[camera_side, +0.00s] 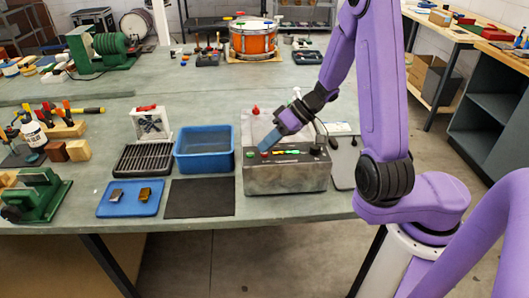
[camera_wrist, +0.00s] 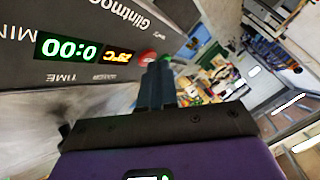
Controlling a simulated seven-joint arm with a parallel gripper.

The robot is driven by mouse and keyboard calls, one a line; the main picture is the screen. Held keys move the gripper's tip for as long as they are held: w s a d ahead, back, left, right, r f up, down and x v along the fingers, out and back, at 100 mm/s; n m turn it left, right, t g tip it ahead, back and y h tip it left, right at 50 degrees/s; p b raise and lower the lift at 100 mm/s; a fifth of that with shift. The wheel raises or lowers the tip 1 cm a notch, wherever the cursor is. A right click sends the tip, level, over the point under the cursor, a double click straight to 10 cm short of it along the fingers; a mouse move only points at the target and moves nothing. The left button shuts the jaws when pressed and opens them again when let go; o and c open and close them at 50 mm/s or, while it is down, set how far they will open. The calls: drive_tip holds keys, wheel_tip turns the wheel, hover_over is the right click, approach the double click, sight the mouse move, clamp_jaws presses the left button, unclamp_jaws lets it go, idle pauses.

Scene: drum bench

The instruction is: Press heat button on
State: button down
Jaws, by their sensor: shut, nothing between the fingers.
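The panel has a green button (camera_side: 250,155), a red button (camera_side: 264,155) and lit displays. In the wrist view the panel appears upside down, with a lit green time display (camera_wrist: 68,49) and an orange one (camera_wrist: 119,56). My gripper (camera_side: 268,146) is shut and empty, its blue fingers pointing at the panel near the red button. In the wrist view my gripper (camera_wrist: 158,68) partly covers the red button (camera_wrist: 147,58). Contact and which button is heat cannot be told.
A blue basin (camera_side: 204,148) stands left of the machine, with a dark mat (camera_side: 200,198) in front of it. A blue tray (camera_side: 130,211) holds two small blocks. A black drain rack (camera_side: 142,159) lies behind the tray. A dark knob stands at the machine's right end.

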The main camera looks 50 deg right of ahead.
sight(268, 152)
drive_tip(key=shift+f, duration=0.15)
idle(0.5)
drive_tip(key=shift+r, duration=0.6)
wheel_tip(268, 152, up, 6)
idle(0.6)
